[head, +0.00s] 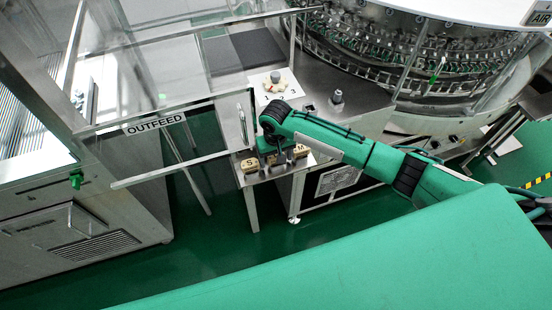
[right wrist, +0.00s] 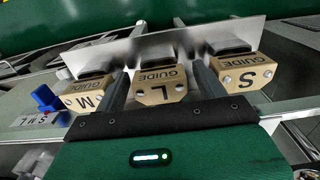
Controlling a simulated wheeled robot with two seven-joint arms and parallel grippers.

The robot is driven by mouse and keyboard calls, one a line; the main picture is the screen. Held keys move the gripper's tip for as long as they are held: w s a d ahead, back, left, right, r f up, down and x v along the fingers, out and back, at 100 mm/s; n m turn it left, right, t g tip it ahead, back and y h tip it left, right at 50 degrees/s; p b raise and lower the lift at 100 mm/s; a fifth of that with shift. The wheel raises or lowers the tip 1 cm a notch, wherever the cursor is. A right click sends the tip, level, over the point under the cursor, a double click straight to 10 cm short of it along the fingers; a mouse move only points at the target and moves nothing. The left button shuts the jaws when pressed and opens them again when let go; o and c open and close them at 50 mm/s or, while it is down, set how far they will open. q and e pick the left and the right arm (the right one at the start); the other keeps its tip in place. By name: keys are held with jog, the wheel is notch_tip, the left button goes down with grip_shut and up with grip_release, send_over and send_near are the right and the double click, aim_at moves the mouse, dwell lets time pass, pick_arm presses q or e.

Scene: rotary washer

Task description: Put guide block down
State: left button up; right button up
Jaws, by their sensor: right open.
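Three tan guide blocks stand in a row on a small metal shelf (head: 262,176). The block marked L (right wrist: 160,84) is in the middle. The block marked S (right wrist: 242,77) is on its right in the right wrist view, and the block marked M (right wrist: 88,94) is on its left. In the head view, S (head: 250,165) is at left and M (head: 301,150) at right, with L mostly hidden by my gripper. My right gripper (head: 277,157) is open, its two dark fingers on either side of the L block; contact cannot be told. My left gripper is not in view.
A white plate with a round fitting (head: 275,82) lies on the machine deck behind. A clear guard with an OUTFEED sign (head: 156,123) stands at left. The round washer (head: 410,55) is at back right. A blue piece (right wrist: 45,97) sits left of the blocks.

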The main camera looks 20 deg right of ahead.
notch_tip(320, 180, up, 11)
jog(key=b, duration=0.1)
jog(key=shift+r, duration=0.2)
jog(key=shift+a, duration=0.1)
dwell(0.4)
jog(key=s+a+f+n+t+y, duration=0.1)
jog(key=s+a+f, duration=0.15)
jog(key=s, duration=0.45)
jog(key=s+a+f+n+t+y, duration=0.1)
jog(key=s+a+f+y, duration=0.1)
jog(key=s+f, duration=0.35)
jog(key=s+d+r+t+h, duration=0.1)
jog(key=s+d, duration=0.4)
jog(key=s, duration=0.3)
jog(key=s+d+r+t+h, duration=0.1)
jog(key=s+d+h, duration=0.1)
jog(key=s+d, duration=0.55)
notch_tip(320, 180, down, 32)
jog(key=s+a+f+g, duration=0.1)
jog(key=s+g, duration=0.1)
jog(key=s+d+f+g, duration=0.1)
jog(key=s+d+f, duration=0.2)
jog(key=s+f, duration=1.4)
jog(key=shift+s+f, duration=0.35)
jog(key=shift+s, duration=0.65)
